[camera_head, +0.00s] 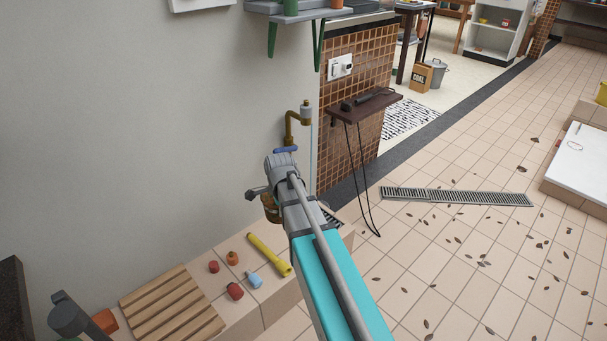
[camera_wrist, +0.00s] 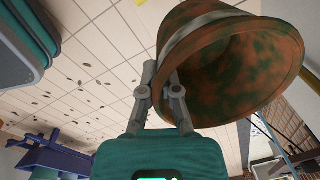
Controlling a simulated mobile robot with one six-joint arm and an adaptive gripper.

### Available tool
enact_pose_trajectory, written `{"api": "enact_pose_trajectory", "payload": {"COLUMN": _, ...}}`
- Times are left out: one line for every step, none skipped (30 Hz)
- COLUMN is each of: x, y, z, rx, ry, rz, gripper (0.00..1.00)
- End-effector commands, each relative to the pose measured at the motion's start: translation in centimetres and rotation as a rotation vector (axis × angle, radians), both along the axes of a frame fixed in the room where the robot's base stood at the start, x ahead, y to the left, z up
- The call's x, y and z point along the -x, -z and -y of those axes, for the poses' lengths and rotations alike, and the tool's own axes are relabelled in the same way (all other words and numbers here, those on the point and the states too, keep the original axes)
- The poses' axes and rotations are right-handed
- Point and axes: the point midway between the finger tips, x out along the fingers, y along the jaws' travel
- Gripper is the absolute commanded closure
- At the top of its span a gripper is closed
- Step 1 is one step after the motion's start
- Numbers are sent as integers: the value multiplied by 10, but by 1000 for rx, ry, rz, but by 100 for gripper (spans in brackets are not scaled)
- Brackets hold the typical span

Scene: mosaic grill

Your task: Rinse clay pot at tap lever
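The clay pot (camera_wrist: 225,62), reddish brown with green stained patches, fills the upper right of the wrist view, with its open mouth toward the camera. My gripper (camera_wrist: 163,80) is shut on the pot's wall at the rim, one finger on each side. In the head view the pot (camera_head: 270,208) is mostly hidden behind my gripper and arm. The brass tap (camera_head: 291,122) is on the wall by the tiled corner. Its blue tap lever (camera_head: 286,149) shows just above my wrist. The pot appears below the tap; no water is visible.
A ledge below holds a wooden slatted rack (camera_head: 172,305), a yellow tube (camera_head: 269,254) and several small red, orange and blue items. A small shelf (camera_head: 364,105) with hanging cables is right of the tap. The tiled floor at right is mostly open.

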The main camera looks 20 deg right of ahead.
Motion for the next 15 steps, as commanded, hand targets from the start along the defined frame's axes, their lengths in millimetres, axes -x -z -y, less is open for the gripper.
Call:
{"api": "enact_pose_trajectory", "payload": {"x": 0, "y": 0, "z": -2, "rx": 0, "ry": -3, "rz": 0, "gripper": 100}}
{"api": "enact_pose_trajectory", "payload": {"x": 0, "y": -1, "z": -2, "rx": 0, "ry": -4, "rz": 0, "gripper": 100}}
{"api": "enact_pose_trajectory", "payload": {"x": -1, "y": -2, "z": -3, "rx": 0, "ry": -5, "rz": 0, "gripper": 100}}
{"api": "enact_pose_trajectory", "payload": {"x": -1, "y": -3, "z": -3, "rx": -1, "ry": -6, "rz": 0, "gripper": 100}}
{"api": "enact_pose_trajectory", "payload": {"x": -1, "y": -4, "z": -2, "rx": 0, "ry": -7, "rz": 0, "gripper": 100}}
{"api": "enact_pose_trajectory", "payload": {"x": -1, "y": -6, "z": -2, "rx": 0, "ry": -8, "rz": 0, "gripper": 100}}
{"api": "enact_pose_trajectory", "payload": {"x": -2, "y": -8, "z": -1, "rx": 0, "ry": -9, "rz": 0, "gripper": 100}}
{"api": "enact_pose_trajectory", "payload": {"x": -2, "y": -10, "z": 1, "rx": 0, "ry": -9, "rz": 0, "gripper": 100}}
{"api": "enact_pose_trajectory", "payload": {"x": -3, "y": -14, "z": 3, "rx": 0, "ry": -10, "rz": 0, "gripper": 100}}
{"api": "enact_pose_trajectory", "payload": {"x": -3, "y": -17, "z": 4, "rx": 0, "ry": -11, "rz": 0, "gripper": 100}}
{"api": "enact_pose_trajectory", "payload": {"x": -3, "y": -21, "z": 6, "rx": 0, "ry": -12, "rz": 0, "gripper": 100}}
{"api": "enact_pose_trajectory", "payload": {"x": -4, "y": -26, "z": 9, "rx": 0, "ry": -13, "rz": 0, "gripper": 100}}
{"api": "enact_pose_trajectory", "payload": {"x": -5, "y": -30, "z": 12, "rx": 0, "ry": -15, "rz": 0, "gripper": 100}}
{"api": "enact_pose_trajectory", "payload": {"x": -5, "y": -34, "z": 15, "rx": 0, "ry": -16, "rz": 0, "gripper": 100}}
{"api": "enact_pose_trajectory", "payload": {"x": -6, "y": -40, "z": 19, "rx": -1, "ry": -17, "rz": 0, "gripper": 100}}
